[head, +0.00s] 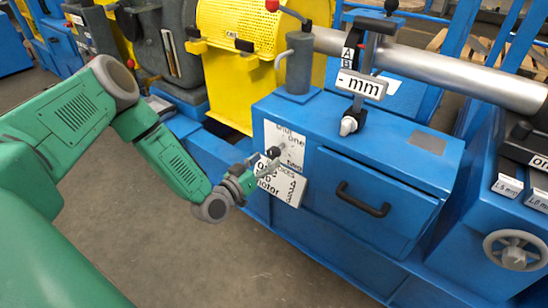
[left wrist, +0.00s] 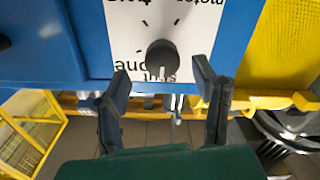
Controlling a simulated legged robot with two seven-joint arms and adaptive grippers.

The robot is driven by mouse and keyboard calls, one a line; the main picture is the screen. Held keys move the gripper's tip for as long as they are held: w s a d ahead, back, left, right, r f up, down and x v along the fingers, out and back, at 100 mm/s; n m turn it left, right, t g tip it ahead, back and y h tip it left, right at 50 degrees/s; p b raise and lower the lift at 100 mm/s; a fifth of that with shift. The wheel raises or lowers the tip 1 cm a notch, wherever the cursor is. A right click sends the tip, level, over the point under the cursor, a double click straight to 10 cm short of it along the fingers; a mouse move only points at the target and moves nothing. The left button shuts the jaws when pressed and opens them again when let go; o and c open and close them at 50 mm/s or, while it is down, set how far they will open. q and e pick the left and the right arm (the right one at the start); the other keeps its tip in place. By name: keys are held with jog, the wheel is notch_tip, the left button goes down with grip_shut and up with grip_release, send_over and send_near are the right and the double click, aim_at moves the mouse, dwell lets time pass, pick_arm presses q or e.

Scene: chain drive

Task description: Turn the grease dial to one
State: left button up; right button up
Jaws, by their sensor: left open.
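The grease dial (left wrist: 162,57) is a dark round knob on a white label plate (left wrist: 124,42), which looks upside down in the left wrist view. A small pale mark on the knob's lower edge seems to face the word "shut"; "one" is printed to the left. My left gripper (left wrist: 161,75) is open, with one finger on each side of the knob and a gap to each; contact is not visible. In the head view my left gripper (head: 262,165) is at the white plate (head: 292,138) on the blue cabinet front, partly covering its lettering. My right gripper is not in view.
The blue cabinet (head: 400,165) has a drawer with a black handle (head: 362,199) to the right. A second white sign (head: 290,188) hangs below the dial plate. A yellow guard (head: 235,40) stands behind. The floor in front is clear.

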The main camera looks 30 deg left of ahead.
aim_at(272, 156)
pick_arm(q)
jog(key=w, duration=0.3)
jog(key=shift+w+d+b, duration=0.25)
jog(key=shift+w+b, duration=0.1)
jog(key=shift+b, duration=0.05)
jog(key=shift+w+a+f, duration=0.15)
jog(key=shift+w+a, duration=0.2)
jog(key=shift+a, duration=0.15)
jog(key=shift+d, duration=0.15)
jog(key=shift+c, duration=0.5)
jog(key=shift+d, duration=0.3)
jog(key=c, duration=1.1)
jog(key=shift+o, duration=0.3)
jog(key=shift+a, duration=0.1)
